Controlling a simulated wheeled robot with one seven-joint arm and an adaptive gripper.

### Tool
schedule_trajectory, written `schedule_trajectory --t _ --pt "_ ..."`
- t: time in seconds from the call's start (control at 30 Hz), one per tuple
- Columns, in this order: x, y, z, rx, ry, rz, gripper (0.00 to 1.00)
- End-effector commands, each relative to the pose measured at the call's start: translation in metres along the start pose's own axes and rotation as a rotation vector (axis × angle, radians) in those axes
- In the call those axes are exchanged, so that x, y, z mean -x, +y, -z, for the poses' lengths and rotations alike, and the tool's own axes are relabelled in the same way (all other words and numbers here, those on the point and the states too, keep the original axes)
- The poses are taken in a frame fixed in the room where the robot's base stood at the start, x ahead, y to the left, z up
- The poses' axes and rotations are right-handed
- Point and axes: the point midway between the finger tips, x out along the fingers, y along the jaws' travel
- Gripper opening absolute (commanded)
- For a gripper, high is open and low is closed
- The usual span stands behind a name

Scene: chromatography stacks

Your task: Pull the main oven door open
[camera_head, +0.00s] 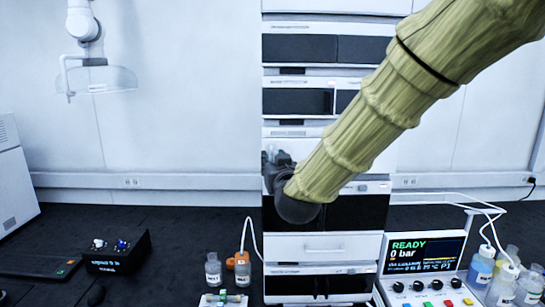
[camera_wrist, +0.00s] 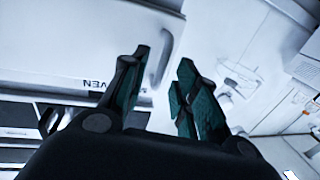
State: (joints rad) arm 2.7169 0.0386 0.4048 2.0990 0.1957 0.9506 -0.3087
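In the wrist view, a white panel, the oven door (camera_wrist: 70,40), fills the upper left, with upside-down lettering reading "OVEN" near its lower edge. A pale curved handle (camera_wrist: 167,48) stands out near the panel's right side. My gripper (camera_wrist: 163,60) is open, with its dark green-padded fingers on either side of the handle's lower part. I cannot tell whether either finger touches it. The door looks closed. In the head view, my gripper (camera_head: 278,168) is a dark shape at the left edge of the stack, partly hidden by my arm, which also covers the oven front.
The tall instrument stack (camera_head: 323,246) stands on a dark bench. Two bottles (camera_head: 213,270) stand at its left, with a black box (camera_head: 117,252) farther left. A control panel reading "READY" (camera_head: 427,257) and several bottles (camera_head: 481,267) stand at the right.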

Motion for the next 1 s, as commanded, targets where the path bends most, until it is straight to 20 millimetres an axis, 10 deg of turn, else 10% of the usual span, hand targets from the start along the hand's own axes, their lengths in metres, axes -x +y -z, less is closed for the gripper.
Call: schedule_trajectory --t 0.53,0.7,1.0 --pt "-0.015 0.000 -0.001 0.001 0.000 0.000 0.30" --pt "-0.015 0.000 -0.001 0.001 0.000 0.000 0.00" --pt "-0.015 -0.001 -0.001 0.001 0.000 0.004 0.00"
